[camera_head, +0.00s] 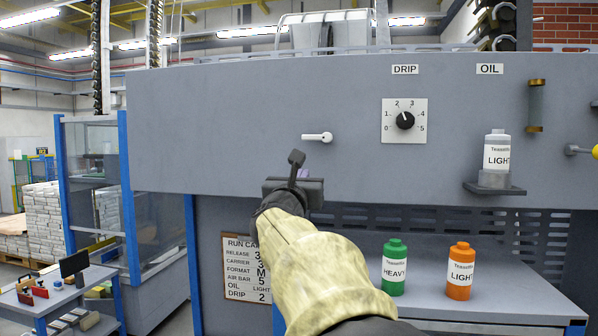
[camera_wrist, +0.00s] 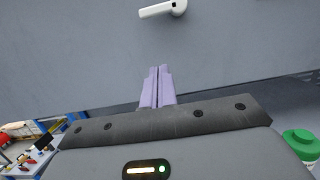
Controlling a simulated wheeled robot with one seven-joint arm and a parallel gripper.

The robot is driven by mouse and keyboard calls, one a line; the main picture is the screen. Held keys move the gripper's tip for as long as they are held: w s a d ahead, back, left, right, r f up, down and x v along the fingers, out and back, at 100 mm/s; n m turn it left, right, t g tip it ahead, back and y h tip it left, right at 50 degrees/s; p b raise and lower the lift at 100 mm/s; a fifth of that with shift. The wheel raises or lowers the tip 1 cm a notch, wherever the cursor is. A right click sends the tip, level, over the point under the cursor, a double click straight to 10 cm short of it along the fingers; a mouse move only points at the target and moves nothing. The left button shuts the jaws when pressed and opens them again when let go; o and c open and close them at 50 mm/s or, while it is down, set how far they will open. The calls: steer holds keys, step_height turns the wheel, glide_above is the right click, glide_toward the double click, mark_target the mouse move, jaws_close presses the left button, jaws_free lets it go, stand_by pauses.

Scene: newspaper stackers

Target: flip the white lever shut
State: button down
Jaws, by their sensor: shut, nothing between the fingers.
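The white lever (camera_head: 317,137) is on the grey machine panel, left of the drip dial. Its handle lies nearly level, pointing left from a round pivot at its right end. It also shows at the top of the wrist view (camera_wrist: 162,9), with the handle tilted slightly down to the left. My gripper (camera_wrist: 157,72) is shut and empty, its two purple fingers side by side, pointing at the panel below the lever. In the head view my gripper (camera_head: 303,172) is below and slightly left of the lever, its fingers mostly hidden by the wrist. Fingers and lever appear apart.
The drip dial (camera_head: 404,120) is right of the lever. A white bottle (camera_head: 497,150) stands on a small shelf at right. A green bottle (camera_head: 394,268) and an orange bottle (camera_head: 460,270) stand on the lower ledge. A run card (camera_head: 247,268) hangs below the panel. The panel around the lever is clear.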

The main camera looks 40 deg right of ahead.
mark_target(317, 138)
steer(key=p+x, duration=0.3)
steer(key=x, duration=0.3)
steer(key=shift+w+r, duration=0.1)
steer(key=shift+r, duration=0.1)
step_height(317, 138, up, 2)
steer(key=p, duration=0.2)
steer(key=shift+w+d+r+p, duration=0.15)
steer(key=shift+r+p, duration=0.05)
steer(key=shift+p, duration=0.2)
steer(key=shift+r+p, duration=0.55)
steer(key=shift+r, duration=0.05)
